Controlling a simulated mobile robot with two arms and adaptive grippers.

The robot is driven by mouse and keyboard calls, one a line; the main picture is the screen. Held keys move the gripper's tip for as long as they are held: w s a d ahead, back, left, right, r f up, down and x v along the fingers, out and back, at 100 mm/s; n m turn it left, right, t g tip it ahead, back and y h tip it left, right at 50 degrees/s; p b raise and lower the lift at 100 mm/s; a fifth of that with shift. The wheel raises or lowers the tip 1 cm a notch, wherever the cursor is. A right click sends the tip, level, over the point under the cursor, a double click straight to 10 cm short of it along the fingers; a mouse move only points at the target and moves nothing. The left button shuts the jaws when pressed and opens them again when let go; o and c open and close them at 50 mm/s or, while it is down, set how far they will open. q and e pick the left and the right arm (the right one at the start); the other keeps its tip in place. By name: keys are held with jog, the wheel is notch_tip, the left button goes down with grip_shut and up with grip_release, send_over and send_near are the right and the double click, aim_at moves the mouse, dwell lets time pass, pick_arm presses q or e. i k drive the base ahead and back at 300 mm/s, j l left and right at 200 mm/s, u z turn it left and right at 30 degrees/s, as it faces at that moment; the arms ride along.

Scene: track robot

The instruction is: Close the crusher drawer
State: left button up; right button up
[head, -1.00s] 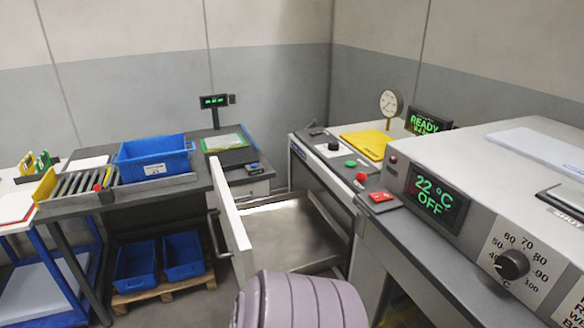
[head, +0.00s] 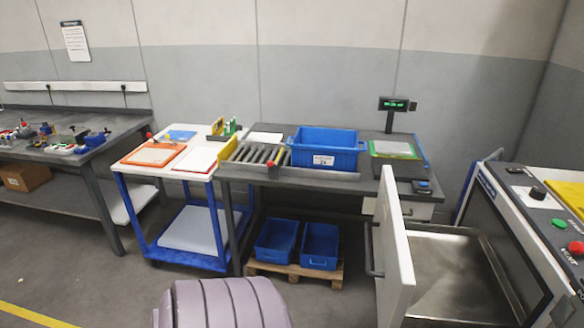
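The crusher drawer (head: 397,262) stands open at the right of the head view. Its white front panel is upright, with a dark bar handle (head: 369,250) on the left face. Its bare metal inside (head: 458,262) looks empty in the part that shows. The drawer extends left out of the machine (head: 508,232) at the right edge, which has a dark side panel and buttons on top. The drawer's lower part is cut off by the picture edge. Neither of my grippers is in view.
A dark bench (head: 345,183) with a blue bin (head: 327,148) stands behind and left of the drawer. Two blue crates (head: 298,243) sit on a pallet (head: 292,268) below it. A white-topped cart (head: 168,158) stands farther left. Open floor (head: 95,265) lies at lower left.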

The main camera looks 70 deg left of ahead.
aim_at(429, 276)
jog(key=j+u, duration=0.2)
jog(key=u, duration=1.3)
